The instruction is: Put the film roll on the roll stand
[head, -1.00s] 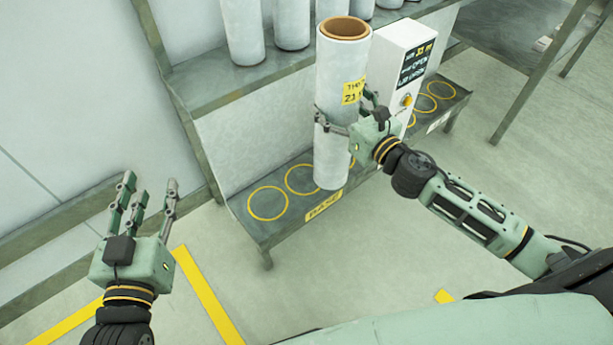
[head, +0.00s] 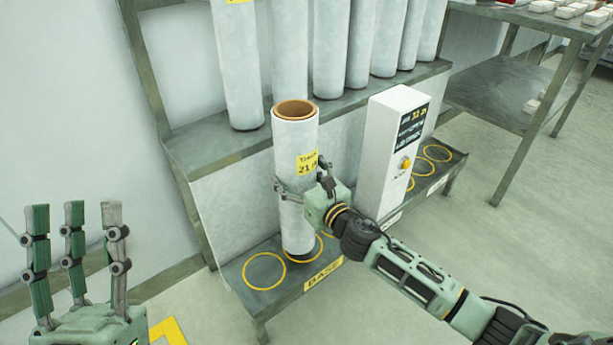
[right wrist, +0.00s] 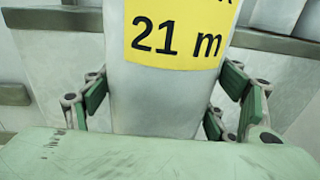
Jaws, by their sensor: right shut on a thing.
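The film roll (head: 297,150) is a tall white cylinder with a brown core and a yellow label. It stands upright, with its lower end at the yellow circles of the low stand (head: 283,297); I cannot tell if it touches the surface. My right gripper (head: 299,189) is shut around the roll at mid-height, from the right. In the right wrist view the roll (right wrist: 165,98) lies between green finger pads, its label reading "21 m". My left gripper (head: 75,245) is open and empty at the lower left, away from the roll.
Several other white rolls (head: 290,50) stand on the higher shelf (head: 205,145) behind. A white box with a dark display and yellow button (head: 390,150) stands right of the roll. An empty yellow circle (head: 264,271) is left of the roll. A metal table (head: 490,90) is at the right.

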